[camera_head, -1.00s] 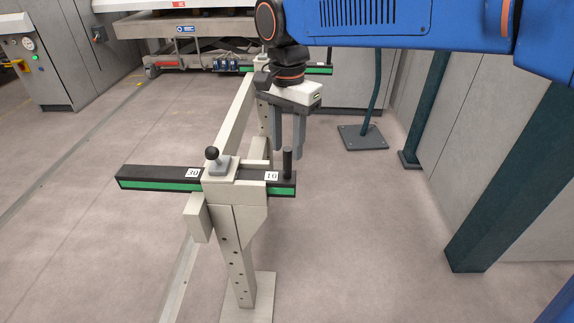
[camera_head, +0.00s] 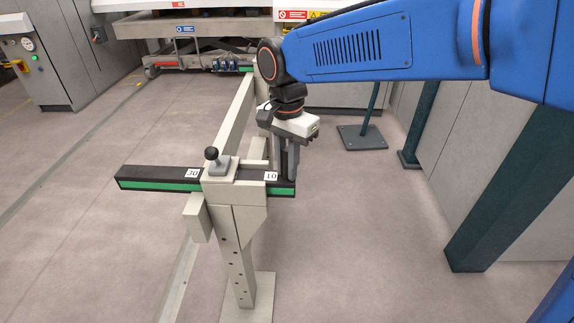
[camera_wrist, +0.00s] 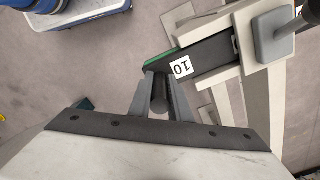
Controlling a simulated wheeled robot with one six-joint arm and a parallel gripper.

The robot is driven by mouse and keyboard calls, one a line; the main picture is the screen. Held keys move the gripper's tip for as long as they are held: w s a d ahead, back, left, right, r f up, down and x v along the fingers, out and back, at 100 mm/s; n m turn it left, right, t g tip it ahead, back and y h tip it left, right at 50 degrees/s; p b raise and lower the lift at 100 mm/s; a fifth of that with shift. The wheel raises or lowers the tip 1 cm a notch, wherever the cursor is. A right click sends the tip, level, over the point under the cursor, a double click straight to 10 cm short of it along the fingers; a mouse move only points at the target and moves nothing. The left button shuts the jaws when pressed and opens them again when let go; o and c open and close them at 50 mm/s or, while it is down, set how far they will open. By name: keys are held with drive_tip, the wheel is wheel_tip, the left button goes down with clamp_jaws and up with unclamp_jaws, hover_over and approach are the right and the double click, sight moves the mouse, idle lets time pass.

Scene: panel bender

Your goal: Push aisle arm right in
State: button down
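The near stop arm (camera_head: 150,179) is a black bar with a green strip, crossing a beige upright in the head view. It carries the labels 30 and 10 on either side of its beige clamp block (camera_head: 233,193). A dark upright peg stands on the bar's right end; it shows in the wrist view (camera_wrist: 160,92), between my fingers. My gripper (camera_head: 287,175) points down at that end, past the 10 label. Its fingers stand on either side of the peg and look shut on it. In the head view the fingers mostly hide the peg.
A ball-topped clamp lever (camera_head: 214,158) rises from the block beside my gripper. A beige rail (camera_head: 235,117) runs back to the machine (camera_head: 190,28). Teal posts (camera_head: 488,205) stand at the right. The floor right of the bar is clear.

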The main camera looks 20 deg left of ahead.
sight(249, 175)
drive_tip(key=a, duration=0.3)
drive_tip(key=s+a, duration=0.1)
drive_tip(key=a, duration=0.2)
drive_tip(key=s+a, duration=0.1)
drive_tip(key=a, duration=0.2)
drive_tip(key=shift+r, duration=0.1)
drive_tip(key=c, duration=1.6)
unclamp_jaws()
drive_tip(key=shift+s+a, duration=0.1)
drive_tip(key=shift+a, duration=0.05)
drive_tip(key=shift+c, duration=0.2)
